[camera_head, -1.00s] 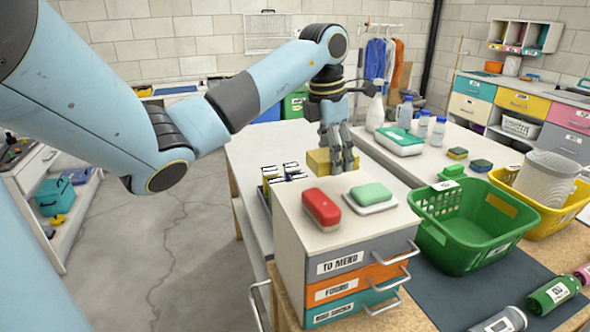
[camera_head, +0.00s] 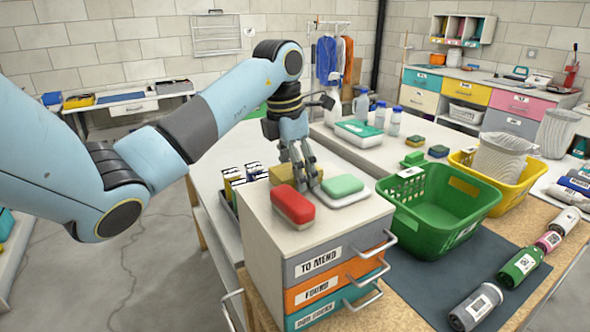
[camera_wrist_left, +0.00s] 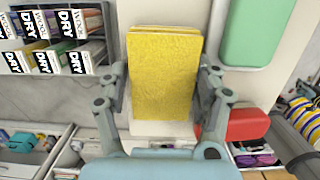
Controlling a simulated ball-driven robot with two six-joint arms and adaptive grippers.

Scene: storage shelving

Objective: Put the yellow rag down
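The yellow rag (camera_head: 284,173) is a folded, flat block at the far left of the drawer unit's pale top (camera_head: 262,222). My left gripper (camera_head: 306,184) points down at it and partly hides it. In the left wrist view the rag (camera_wrist_left: 165,75) sits between the two fingers (camera_wrist_left: 164,78), which close on its left and right edges. A pale surface lies under it; I cannot tell whether the rag touches it. My right gripper is not in view.
A red block (camera_head: 293,206) and a green block on a white dish (camera_head: 342,185) stand close by on the unit's top. A rack of labelled packets (camera_head: 240,180) is left of it. A green basket (camera_head: 440,215) stands to the right.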

